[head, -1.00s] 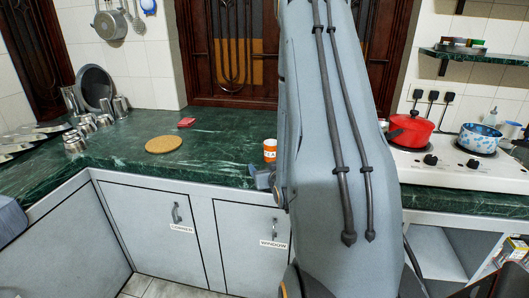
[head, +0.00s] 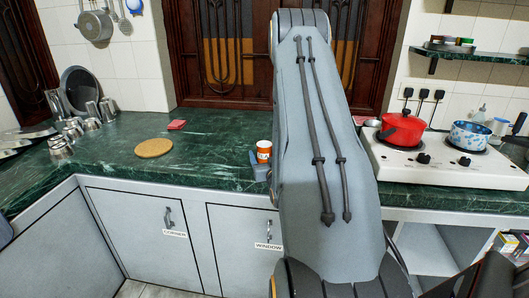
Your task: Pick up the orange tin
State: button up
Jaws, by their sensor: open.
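The orange tin (head: 264,147) stands upright on the green marble counter (head: 215,150), just left of my arm. It is orange with a white band around it. Part of my gripper (head: 260,170), grey-blue, shows at the counter's front edge beside my arm, close to the tin and overlapping its lower part in the picture. The gripper is open, with nothing seen in it. The rest of the gripper is hidden behind my arm. Whether it touches the tin or surrounds it, I cannot tell.
A round cork mat (head: 153,148) and a small red item (head: 176,125) lie left of the tin. Several metal cups (head: 92,115) stand far left. A white stove (head: 420,160) with a red pot (head: 402,129) and a blue patterned pot (head: 469,135) is at the right.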

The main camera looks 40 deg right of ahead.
jog(key=shift+w+d, duration=0.1)
jog(key=shift+w, duration=0.15)
jog(key=c, duration=1.1)
jog(key=shift+c, duration=0.2)
